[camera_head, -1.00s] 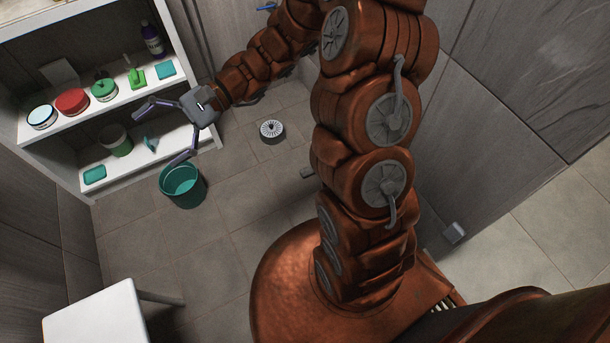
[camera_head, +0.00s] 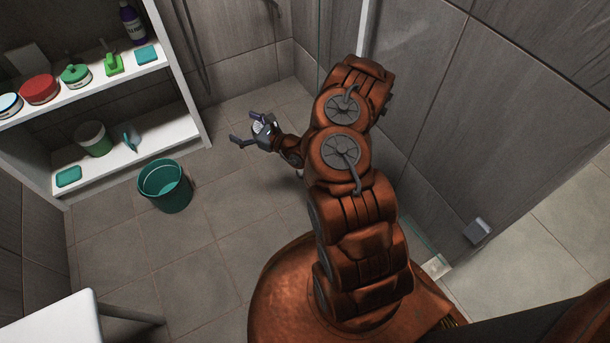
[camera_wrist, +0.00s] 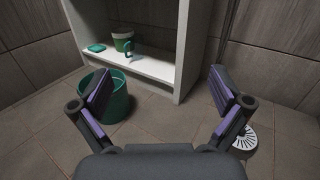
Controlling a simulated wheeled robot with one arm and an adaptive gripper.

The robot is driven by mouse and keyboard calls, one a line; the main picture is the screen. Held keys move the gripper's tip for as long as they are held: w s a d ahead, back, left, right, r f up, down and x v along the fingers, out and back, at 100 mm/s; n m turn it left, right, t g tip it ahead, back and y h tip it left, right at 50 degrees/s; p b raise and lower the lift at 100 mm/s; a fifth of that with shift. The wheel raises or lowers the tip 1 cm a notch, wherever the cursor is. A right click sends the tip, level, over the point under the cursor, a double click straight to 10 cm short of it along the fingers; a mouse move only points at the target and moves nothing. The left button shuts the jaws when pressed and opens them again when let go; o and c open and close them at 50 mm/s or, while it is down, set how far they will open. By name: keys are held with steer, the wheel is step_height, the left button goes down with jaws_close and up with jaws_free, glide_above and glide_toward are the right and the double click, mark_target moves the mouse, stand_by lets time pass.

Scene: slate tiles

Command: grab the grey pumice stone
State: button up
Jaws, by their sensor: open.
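I cannot make out a grey pumice stone for certain in either view. A plain grey slab-like shape (camera_head: 25,60) shows at the back of the upper shelf at the far left; I cannot tell what it is. My gripper (camera_head: 243,128) is open and empty, out over the floor to the right of the shelf unit and the bucket. In the wrist view my gripper (camera_wrist: 160,95) has its two purple-padded fingers wide apart, with the floor and the white shelf beyond and nothing between them.
A teal bucket (camera_head: 165,187) stands on the tiles; it also shows in the wrist view (camera_wrist: 115,105). The white shelf unit (camera_head: 178,132) holds tins, a green-and-white tub (camera_head: 92,138), sponges and a bottle. A round slotted disc (camera_wrist: 243,140) lies by the right finger. A white-topped stool (camera_head: 50,322) stands front left.

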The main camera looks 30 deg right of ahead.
steer(key=s+d+f+m+g+h+b, duration=0.1)
steer(key=s+d+f+m+h+b, duration=0.1)
steer(key=d+f, duration=0.4)
steer(key=s+d+f+m+h+b, duration=0.2)
steer(key=s+d+f+h, duration=0.2)
steer(key=f, duration=1.1)
steer(key=s+d+f+m+g+h+b, duration=0.1)
steer(key=s+d+f+m+h+b, duration=0.2)
steer(key=s+d+f, duration=0.3)
steer(key=shift+s+d+f+g+h, duration=0.15)
steer(key=shift+d+f, duration=0.2)
steer(key=shift+f, duration=0.4)
steer(key=shift+s+d+f+g+h, duration=0.1)
steer(key=shift+d+f+h, duration=0.1)
steer(key=shift+d+f, duration=0.4)
steer(key=shift+s+d+f+g+h, duration=0.1)
steer(key=shift+d+f+h, duration=0.05)
steer(key=shift+f, duration=0.75)
steer(key=shift+w+d+f, duration=0.1)
steer(key=shift+d+f, duration=0.05)
steer(key=shift+f, duration=0.15)
steer(key=shift+w+f+b, duration=0.15)
steer(key=shift+w+b, duration=0.2)
steer(key=shift+b, duration=0.15)
steer(key=shift+r+b+x, duration=0.15)
steer(key=shift+b+x, duration=0.95)
steer(key=shift+x, duration=0.55)
steer(key=shift+r+b+x, duration=0.15)
steer(key=shift+b+x, duration=0.9)
steer(key=shift+x, duration=0.55)
